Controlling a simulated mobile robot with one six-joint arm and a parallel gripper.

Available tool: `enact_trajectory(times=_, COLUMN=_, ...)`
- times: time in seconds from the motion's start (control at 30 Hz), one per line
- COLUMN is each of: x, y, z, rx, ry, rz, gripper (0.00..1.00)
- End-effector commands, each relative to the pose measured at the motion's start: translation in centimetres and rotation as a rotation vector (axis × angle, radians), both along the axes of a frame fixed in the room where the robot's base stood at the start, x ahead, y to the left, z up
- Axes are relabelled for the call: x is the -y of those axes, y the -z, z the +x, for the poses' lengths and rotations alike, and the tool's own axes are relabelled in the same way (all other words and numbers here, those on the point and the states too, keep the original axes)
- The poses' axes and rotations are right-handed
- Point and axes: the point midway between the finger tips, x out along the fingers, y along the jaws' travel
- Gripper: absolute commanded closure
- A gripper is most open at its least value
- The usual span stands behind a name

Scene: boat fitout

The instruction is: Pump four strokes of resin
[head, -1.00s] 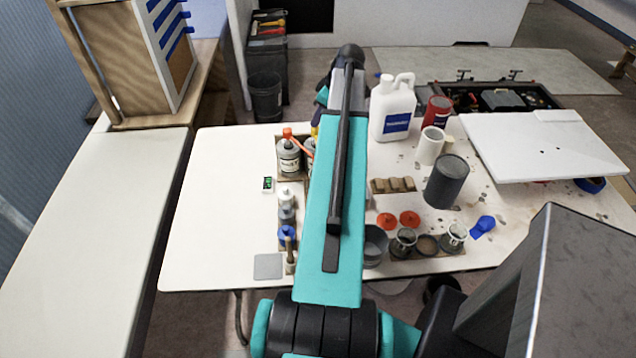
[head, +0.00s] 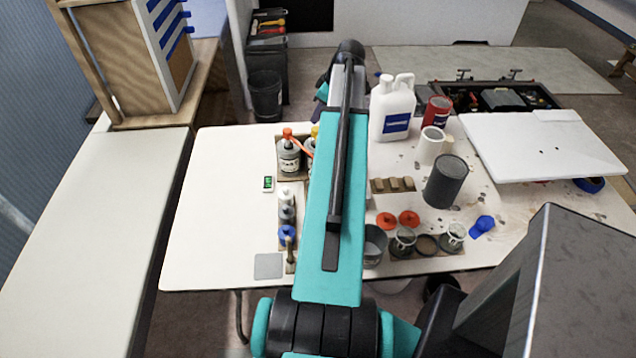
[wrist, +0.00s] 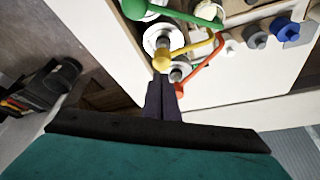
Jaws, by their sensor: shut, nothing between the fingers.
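Several pump bottles stand in a wooden holder at the table's back. One bottle (head: 289,157) has a red-orange pump head (head: 288,132); this pump also shows in the wrist view (wrist: 199,70). A yellow pump head (wrist: 162,60) sits beside it, and a green pump head (wrist: 138,10) lies farther up that view. I cannot read which bottle holds resin. My gripper (wrist: 163,80) is shut and empty, its fingertips close by the yellow head and left of the red one. I cannot tell whether they touch. In the head view my arm hides the gripper and part of the bottles.
A small green-lit display (head: 268,184) lies left of the bottles. Small bottles (head: 286,205), a grey cup (head: 375,245) and glass jars (head: 403,242) stand nearer the front. A white jug (head: 393,108) stands right of my arm. The table's left part is clear.

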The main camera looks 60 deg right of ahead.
Motion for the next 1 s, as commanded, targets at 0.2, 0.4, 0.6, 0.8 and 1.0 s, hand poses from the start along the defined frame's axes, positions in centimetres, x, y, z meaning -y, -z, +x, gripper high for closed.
enact_trajectory(times=0.2, x=0.0, y=-1.6, z=0.0, rx=0.0, ry=0.0, rz=-0.001, gripper=1.0)
enact_trajectory(times=0.4, x=0.0, y=-1.9, z=0.0, rx=0.0, ry=0.0, rz=-0.001, gripper=1.0)
enact_trajectory(times=0.6, x=0.0, y=-1.9, z=0.0, rx=0.0, ry=0.0, rz=0.0, gripper=1.0)
enact_trajectory(times=0.8, x=0.0, y=-1.9, z=0.0, rx=0.0, ry=0.0, rz=0.0, gripper=1.0)
enact_trajectory(times=1.0, x=0.0, y=-1.9, z=0.0, rx=0.0, ry=0.0, rz=0.0, gripper=1.0)
